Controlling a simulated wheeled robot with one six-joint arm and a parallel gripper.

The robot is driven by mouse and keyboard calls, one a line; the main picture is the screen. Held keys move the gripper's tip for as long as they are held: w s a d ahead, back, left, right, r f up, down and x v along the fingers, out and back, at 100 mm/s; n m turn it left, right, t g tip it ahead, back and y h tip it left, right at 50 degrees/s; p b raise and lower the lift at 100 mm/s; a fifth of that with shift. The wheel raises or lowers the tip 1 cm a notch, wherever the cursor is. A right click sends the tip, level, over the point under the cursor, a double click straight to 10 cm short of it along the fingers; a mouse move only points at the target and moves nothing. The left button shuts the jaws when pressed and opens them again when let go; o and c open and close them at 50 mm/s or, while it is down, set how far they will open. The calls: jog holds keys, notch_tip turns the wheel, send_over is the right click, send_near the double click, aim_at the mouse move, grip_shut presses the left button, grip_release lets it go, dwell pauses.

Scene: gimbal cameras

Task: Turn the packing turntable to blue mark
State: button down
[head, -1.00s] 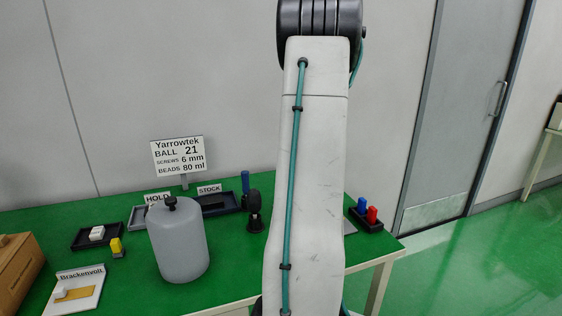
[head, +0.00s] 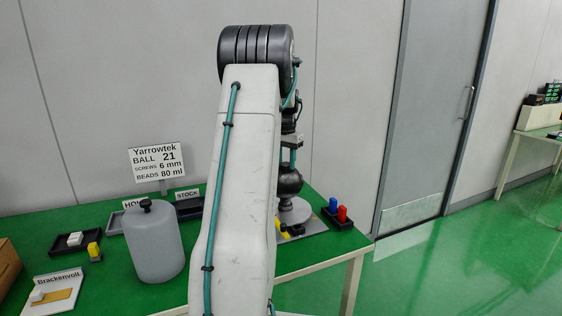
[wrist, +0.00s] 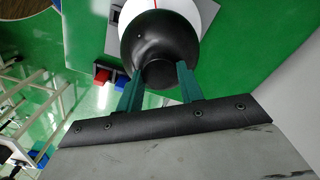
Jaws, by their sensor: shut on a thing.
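The turntable shows as a pale round disc (head: 296,211) on a grey plate at the right end of the green table. In the wrist view the white disc (wrist: 198,14) carries a red line and a black rounded body (wrist: 150,38). My gripper (wrist: 158,72) is shut on the dark stub of this black body, one teal finger on each side. In the head view the black body (head: 289,182) stands above the disc, below my wrist. I see no blue mark on the visible part of the disc; the rest is hidden or cut off.
A black tray with a blue piece (head: 333,205) and a red piece (head: 342,213) stands right of the turntable. A grey jar (head: 155,243) and the Brackenvoll board (head: 60,293) stand left. My arm hides the table's middle.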

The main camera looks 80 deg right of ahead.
jog(key=shift+w+d+r, duration=0.1)
jog(key=shift+w, duration=0.05)
jog(key=c, duration=0.9)
grip_release()
notch_tip(320, 180, up, 8)
jog(key=shift+f, duration=0.15)
